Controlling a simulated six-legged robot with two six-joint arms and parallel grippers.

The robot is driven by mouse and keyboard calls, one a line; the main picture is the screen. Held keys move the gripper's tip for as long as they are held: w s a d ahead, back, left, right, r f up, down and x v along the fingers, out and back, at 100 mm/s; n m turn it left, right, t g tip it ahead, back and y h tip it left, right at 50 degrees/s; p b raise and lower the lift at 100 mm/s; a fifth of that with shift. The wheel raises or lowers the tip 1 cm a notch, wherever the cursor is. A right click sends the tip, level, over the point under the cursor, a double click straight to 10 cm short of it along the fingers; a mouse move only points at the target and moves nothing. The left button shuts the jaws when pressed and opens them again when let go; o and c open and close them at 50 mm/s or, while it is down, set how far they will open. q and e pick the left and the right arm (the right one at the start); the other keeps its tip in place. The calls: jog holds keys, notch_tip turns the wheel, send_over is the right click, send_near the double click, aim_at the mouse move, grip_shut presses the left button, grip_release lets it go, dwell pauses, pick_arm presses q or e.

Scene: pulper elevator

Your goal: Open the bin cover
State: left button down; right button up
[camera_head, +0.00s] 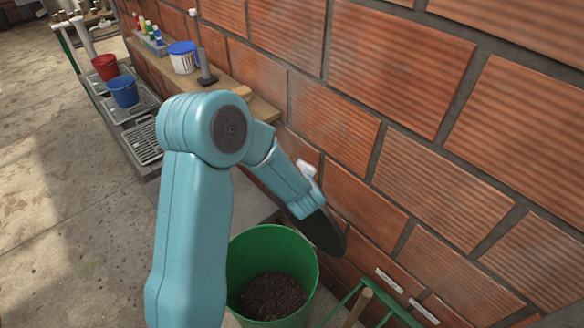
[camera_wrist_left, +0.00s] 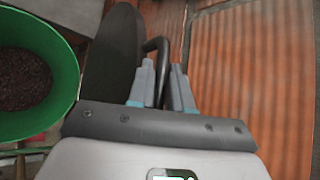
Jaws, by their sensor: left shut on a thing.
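The green bin (camera_head: 240,275) stands on the floor with its top uncovered. Dark granular material (camera_head: 273,296) shows inside it. The bin also shows at the left of the wrist view (camera_wrist_left: 65,80). The dark bin cover (camera_head: 323,232) is tilted steeply, held off the bin on its wall side. In the wrist view the cover (camera_wrist_left: 108,60) is a dark, narrow oval with a black bent handle (camera_wrist_left: 158,45). My left gripper (camera_wrist_left: 163,75) is shut on this handle. Its fingers are mostly hidden in the head view. My right gripper is not in view.
The brick wall (camera_head: 400,60) stands close behind the cover. A wooden shelf (camera_head: 215,75) holds a white bucket (camera_head: 184,60) and bottles. Red (camera_head: 105,67) and blue (camera_head: 123,91) buckets stand on grates. A green frame (camera_head: 395,305) is right of the bin; open floor lies left.

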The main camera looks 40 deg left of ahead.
pick_arm(q)
jog(key=shift+w, duration=0.25)
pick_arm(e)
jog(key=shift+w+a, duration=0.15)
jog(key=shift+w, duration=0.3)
pick_arm(q)
jog(key=c, duration=1.2)
grip_release()
jog(key=shift+s, duration=0.1)
jog(key=shift+o, duration=0.2)
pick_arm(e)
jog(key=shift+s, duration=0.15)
pick_arm(q)
jog(key=v, duration=1.6)
jog(key=shift+r, duration=0.15)
jog(key=shift+d, duration=0.1)
